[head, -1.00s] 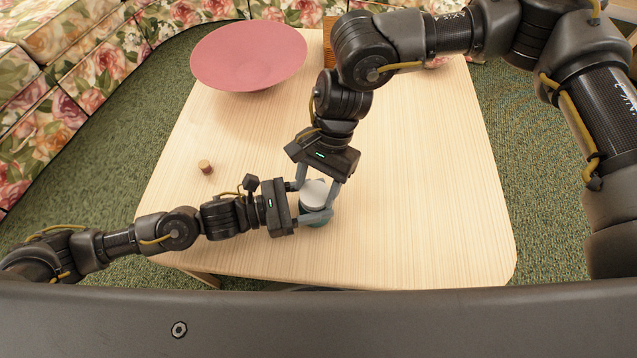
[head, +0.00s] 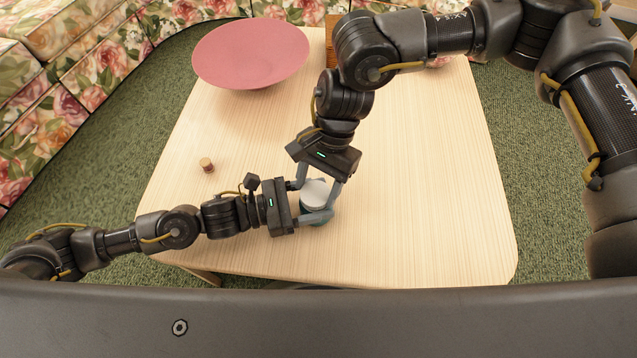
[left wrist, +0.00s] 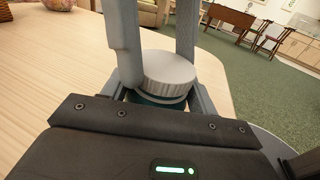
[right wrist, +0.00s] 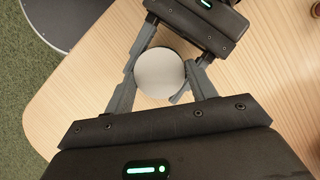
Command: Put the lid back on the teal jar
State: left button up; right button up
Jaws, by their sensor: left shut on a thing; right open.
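The teal jar (head: 318,220) stands on the wooden table near its front edge. Its white ribbed lid (head: 314,192) sits on top of it and looks level in the left wrist view (left wrist: 168,72). A strip of the teal body (left wrist: 155,99) shows below the lid. My left gripper (head: 314,203) is shut on the jar from the left, below the lid. My right gripper (head: 320,180) is open, with its fingers on either side of the lid. In the right wrist view the lid (right wrist: 159,73) lies between the fingers. Whether the threads are engaged is hidden.
A wide pink bowl (head: 250,52) stands at the back left of the table. A small cork (head: 206,165) lies to the left of the jar. A wooden object (head: 332,30) is at the back, partly behind my right arm. The table's right side (head: 430,200) is clear.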

pick_arm(q)
jog(key=shift+w+d+r, duration=0.1)
jog(key=shift+d+r, duration=0.15)
jog(key=shift+r, duration=0.55)
pick_arm(e)
jog(key=shift+s+d+f+h, duration=0.15)
jog(key=shift+s+d+f, duration=0.1)
jog(key=shift+f, duration=0.3)
jog(key=shift+s+d+f+h, duration=0.15)
jog(key=shift+d+f, duration=0.1)
jog(key=shift+f, duration=0.25)
pick_arm(q)
jog(key=shift+w+f, duration=0.1)
jog(key=shift+w, duration=0.05)
pick_arm(e)
jog(key=shift+w+v, duration=0.2)
jog(key=shift+v, duration=1.75)
jog(key=shift+d+r, duration=0.1)
jog(key=shift+d, duration=0.1)
pick_arm(q)
jog(key=shift+a+f, duration=0.15)
jog(key=shift+f, duration=0.05)
pick_arm(e)
jog(key=shift+w, duration=0.1)
pick_arm(q)
jog(key=shift+c, duration=0.2)
pick_arm(e)
jog(key=shift+a+r, duration=0.15)
jog(key=c, duration=1)
